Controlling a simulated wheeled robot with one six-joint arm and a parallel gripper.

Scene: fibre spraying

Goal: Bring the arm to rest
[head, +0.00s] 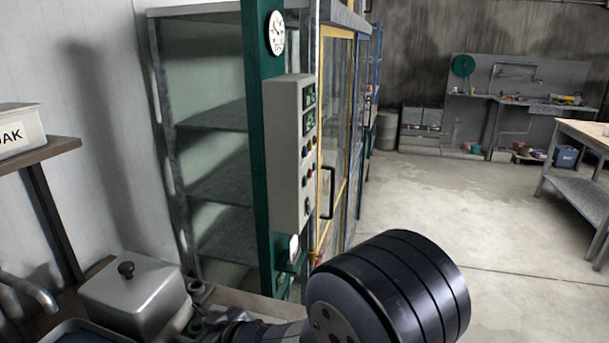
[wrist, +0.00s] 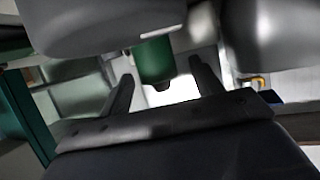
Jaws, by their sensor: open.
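My gripper (wrist: 161,72) shows in the wrist view with its two dark fingers spread apart. A green rounded thing with a dark tip (wrist: 155,62) shows beyond and between the fingers. No finger visibly grips it, and I cannot tell how far off it is. In the head view, a thick black ribbed link of my arm (head: 392,288) fills the bottom centre. I cannot make out the fingers there.
A grey control box (head: 290,150) on a green post (head: 262,120) stands close beyond my arm, beside a yellow-framed door (head: 335,130) and a shelved cabinet (head: 210,115). A lidded metal box (head: 135,295) is at lower left. Open floor (head: 480,215) lies to the right.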

